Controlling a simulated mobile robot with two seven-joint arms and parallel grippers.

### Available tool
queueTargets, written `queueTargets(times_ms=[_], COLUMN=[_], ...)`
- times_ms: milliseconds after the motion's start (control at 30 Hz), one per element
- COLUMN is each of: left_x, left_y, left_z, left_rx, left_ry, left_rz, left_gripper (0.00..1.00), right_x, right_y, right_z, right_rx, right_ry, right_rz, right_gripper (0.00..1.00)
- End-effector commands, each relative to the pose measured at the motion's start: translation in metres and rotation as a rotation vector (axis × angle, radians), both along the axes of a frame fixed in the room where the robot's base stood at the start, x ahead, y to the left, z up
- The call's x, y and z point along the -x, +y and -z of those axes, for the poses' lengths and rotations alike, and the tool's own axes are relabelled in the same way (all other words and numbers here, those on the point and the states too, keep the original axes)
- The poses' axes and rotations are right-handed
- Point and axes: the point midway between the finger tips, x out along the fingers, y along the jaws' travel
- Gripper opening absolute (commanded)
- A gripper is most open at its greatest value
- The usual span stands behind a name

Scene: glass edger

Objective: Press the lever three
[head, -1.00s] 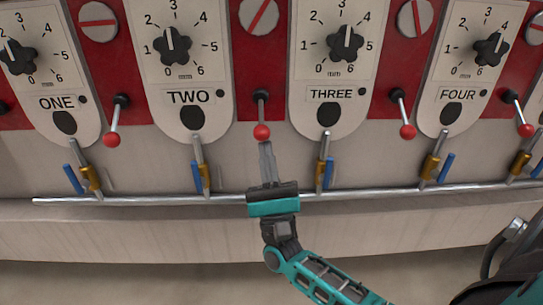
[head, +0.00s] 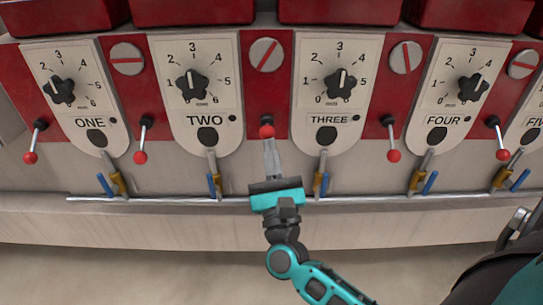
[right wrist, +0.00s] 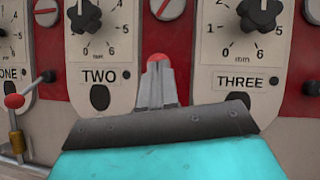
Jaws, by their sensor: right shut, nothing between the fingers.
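The panel marked THREE (head: 328,118) has a black dial (head: 340,83) and stands right of centre in the head view. A lever with a red ball (head: 267,131) sits on the red strip between panels TWO and THREE. Its ball is close under its pivot, higher than the balls of the neighbouring levers. My right gripper (head: 270,145) is shut and empty, pointing up, with its fingertips right at the underside of that ball. In the right wrist view the ball (right wrist: 158,63) shows just above the fingertips, which hide the lower part. My left gripper is not in view.
Similar levers hang beside it, one left of panel TWO (head: 140,157) and one left of panel FOUR (head: 393,156). A metal rail (head: 150,198) runs below, with blue and brass fittings under the panels. The right arm crosses in front of the rail.

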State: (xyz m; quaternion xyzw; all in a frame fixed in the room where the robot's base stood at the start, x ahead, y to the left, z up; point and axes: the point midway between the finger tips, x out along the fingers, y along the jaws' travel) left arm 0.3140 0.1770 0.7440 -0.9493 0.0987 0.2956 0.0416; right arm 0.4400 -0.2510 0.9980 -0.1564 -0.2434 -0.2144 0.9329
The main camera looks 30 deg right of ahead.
Motion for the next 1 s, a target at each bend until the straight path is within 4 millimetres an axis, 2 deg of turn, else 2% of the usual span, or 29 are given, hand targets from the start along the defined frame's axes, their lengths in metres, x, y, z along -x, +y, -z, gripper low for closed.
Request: queueTargets(times_ms=[100, 400, 1000], left_x=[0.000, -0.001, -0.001], left_y=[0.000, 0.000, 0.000], left_z=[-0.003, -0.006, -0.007], left_rx=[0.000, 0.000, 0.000], left_ry=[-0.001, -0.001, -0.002], left_rz=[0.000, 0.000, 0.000], left_gripper=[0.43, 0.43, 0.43], right_x=[-0.001, -0.003, -0.004], right_y=[-0.001, -0.003, -0.003], right_z=[-0.010, -0.023, -0.027], right_rx=[-0.001, 0.000, 0.001], right_ry=[-0.003, -0.002, -0.005], right_rz=[0.001, 0.001, 0.002], right_gripper=[0.00, 0.00, 0.00])
